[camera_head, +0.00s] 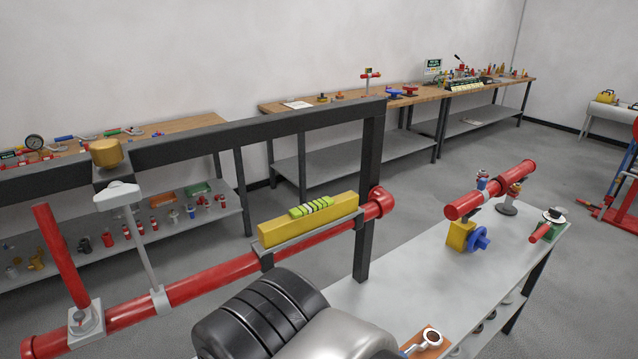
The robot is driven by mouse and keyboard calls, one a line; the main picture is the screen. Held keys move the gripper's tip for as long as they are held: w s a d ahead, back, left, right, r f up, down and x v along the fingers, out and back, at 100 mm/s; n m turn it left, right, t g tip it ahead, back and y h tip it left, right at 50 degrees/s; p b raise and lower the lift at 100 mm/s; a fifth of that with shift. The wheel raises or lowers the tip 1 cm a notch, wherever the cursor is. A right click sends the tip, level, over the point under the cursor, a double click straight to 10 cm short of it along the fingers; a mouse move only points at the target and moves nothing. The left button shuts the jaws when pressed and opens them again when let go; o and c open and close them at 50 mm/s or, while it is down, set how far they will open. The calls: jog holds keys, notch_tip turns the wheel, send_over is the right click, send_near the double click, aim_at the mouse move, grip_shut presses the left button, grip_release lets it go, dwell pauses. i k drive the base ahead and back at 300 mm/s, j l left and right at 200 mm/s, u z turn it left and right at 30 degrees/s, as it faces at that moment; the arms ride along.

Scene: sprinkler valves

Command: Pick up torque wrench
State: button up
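I cannot pick out a torque wrench for sure. A tool with a round metal ring head (432,337) lies on a small orange-brown board at the bottom edge, on the near grey table. Part of it is cut off by the frame and by my arm, so I cannot tell if it is the torque wrench. My arm's dark ribbed and silver links fill the bottom middle. My gripper does not show.
A red pipe (215,276) hangs on a dark frame (372,150) across the left, carrying a yellow bar (300,222). The near table (400,290) holds a red pipe piece (490,190) and a yellow-and-blue valve (464,237). Wooden benches (330,108) line the wall.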

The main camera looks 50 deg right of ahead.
aim_at(536, 237)
jog(key=z, duration=3.05)
jog(key=i+l+u, duration=0.1)
jog(key=i+u, duration=0.15)
jog(key=u, duration=0.2)
jog(key=i+l+u, duration=0.2)
jog(key=u, duration=0.3)
jog(key=i+l+u, duration=0.2)
jog(key=u, duration=0.25)
jog(key=i+l, duration=0.15)
jog(key=l, duration=0.25)
jog(key=i+l+u, duration=0.1)
jog(key=l, duration=0.35)
jog(key=i+l+u, duration=0.1)
jog(key=l, duration=0.3)
jog(key=i+l, duration=0.25)
jog(key=l, duration=0.2)
jog(key=i+l+u, duration=0.1)
jog(key=l, duration=0.35)
jog(key=i+l, duration=0.15)
jog(key=l, duration=0.3)
jog(key=i+l+u, duration=0.1)
jog(key=l, duration=0.35)
jog(key=i+l+u, duration=0.1)
jog(key=l, duration=0.35)
